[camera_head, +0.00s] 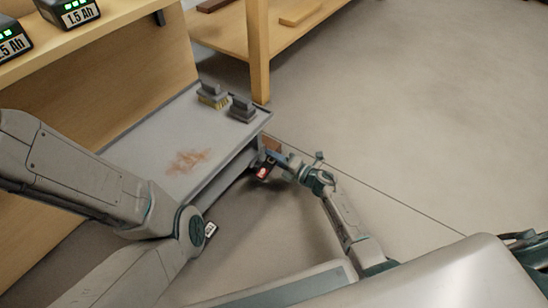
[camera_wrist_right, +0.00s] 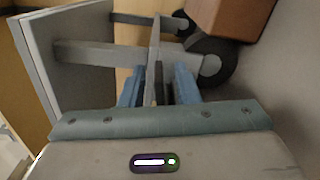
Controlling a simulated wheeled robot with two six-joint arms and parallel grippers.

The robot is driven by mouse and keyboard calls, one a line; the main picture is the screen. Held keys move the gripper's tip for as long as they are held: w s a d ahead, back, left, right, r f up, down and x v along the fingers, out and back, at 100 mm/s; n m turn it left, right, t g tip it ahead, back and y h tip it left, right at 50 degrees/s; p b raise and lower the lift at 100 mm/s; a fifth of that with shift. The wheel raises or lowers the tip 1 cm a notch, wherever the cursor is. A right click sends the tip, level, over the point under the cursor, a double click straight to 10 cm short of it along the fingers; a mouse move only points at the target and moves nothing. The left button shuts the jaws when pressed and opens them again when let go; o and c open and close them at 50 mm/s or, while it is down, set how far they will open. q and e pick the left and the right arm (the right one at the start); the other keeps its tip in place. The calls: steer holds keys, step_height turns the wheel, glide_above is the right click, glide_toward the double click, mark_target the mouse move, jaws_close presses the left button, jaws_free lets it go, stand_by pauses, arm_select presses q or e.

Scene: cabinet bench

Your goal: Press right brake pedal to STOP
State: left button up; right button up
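A low grey-topped cart (camera_head: 140,150) stands beside the wooden cabinet, with dark space under its top. A red tag with white marking (camera_head: 262,173) shows low at its right end, its lettering too small to read. My right gripper (camera_head: 275,160) is low at that end, close to the tag; contact cannot be made out. In the right wrist view, its blue fingers (camera_wrist_right: 158,85) point at grey bars and a dark caster wheel (camera_wrist_right: 210,62). A thin upright bar shows between the fingers; whether they are shut is unclear. My left gripper is not visible.
Two brushes (camera_head: 212,96) (camera_head: 242,109) and a rusty stain lie on the cart top. A small dark piece with a white label (camera_head: 211,230) shows beside my left arm. A brown block (camera_wrist_right: 228,18) is beside the wheel. Floor to the right is clear.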

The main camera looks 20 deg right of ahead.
steer(key=p+v, duration=0.4)
steer(key=v, duration=0.6)
steer(key=shift+s+d, duration=0.25)
steer(key=shift+s, duration=0.05)
